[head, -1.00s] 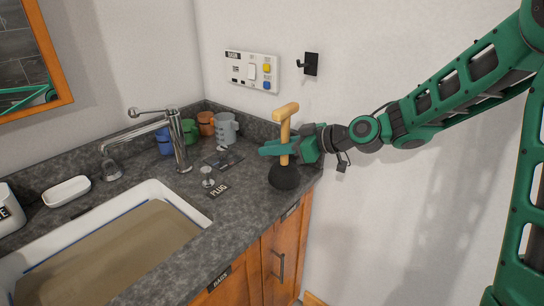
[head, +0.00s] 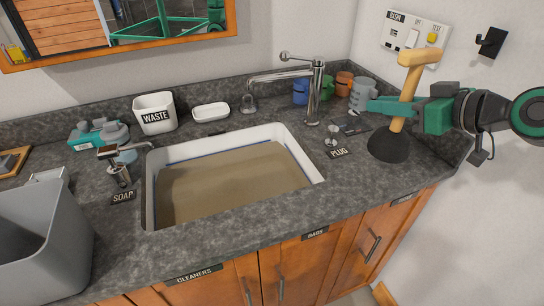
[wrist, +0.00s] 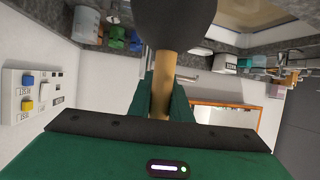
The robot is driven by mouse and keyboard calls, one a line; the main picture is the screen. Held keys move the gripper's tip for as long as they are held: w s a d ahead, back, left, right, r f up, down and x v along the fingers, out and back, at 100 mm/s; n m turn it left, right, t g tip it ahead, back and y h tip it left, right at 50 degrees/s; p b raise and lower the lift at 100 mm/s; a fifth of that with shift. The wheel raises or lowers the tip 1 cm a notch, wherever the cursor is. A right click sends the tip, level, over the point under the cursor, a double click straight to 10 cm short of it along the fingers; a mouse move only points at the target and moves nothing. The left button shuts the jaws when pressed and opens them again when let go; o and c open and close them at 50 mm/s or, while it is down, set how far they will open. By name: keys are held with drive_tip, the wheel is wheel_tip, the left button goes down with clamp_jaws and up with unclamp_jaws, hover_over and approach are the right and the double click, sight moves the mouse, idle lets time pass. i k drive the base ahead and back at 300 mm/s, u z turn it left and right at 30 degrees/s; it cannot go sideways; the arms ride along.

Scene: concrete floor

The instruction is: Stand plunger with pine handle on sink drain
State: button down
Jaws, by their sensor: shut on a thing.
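The plunger has a pine handle (head: 408,88) with a crossbar on top and a black rubber cup (head: 389,146). My gripper (head: 402,107) is shut on the handle, and the plunger tilts slightly, cup down, over the right end of the counter. I cannot tell whether the cup touches the counter. In the wrist view the handle (wrist: 164,80) sits between my green fingers, with the dark cup (wrist: 175,22) beyond. The sink (head: 310,165) holds murky brown water (head: 230,180). The drain is hidden under the water.
The faucet (head: 317,90) rises behind the sink's right corner. A plug (head: 332,138) lies between sink and plunger. Several mugs (head: 328,88) stand at the back. A waste bin (head: 155,112), soap dish (head: 211,112), soap dispenser (head: 119,172) and grey tub (head: 40,235) stand around the sink.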

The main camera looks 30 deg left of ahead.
sight(230, 185)
drive_tip(key=u, duration=0.95)
drive_tip(key=i, duration=0.3)
drive_tip(key=u, duration=0.25)
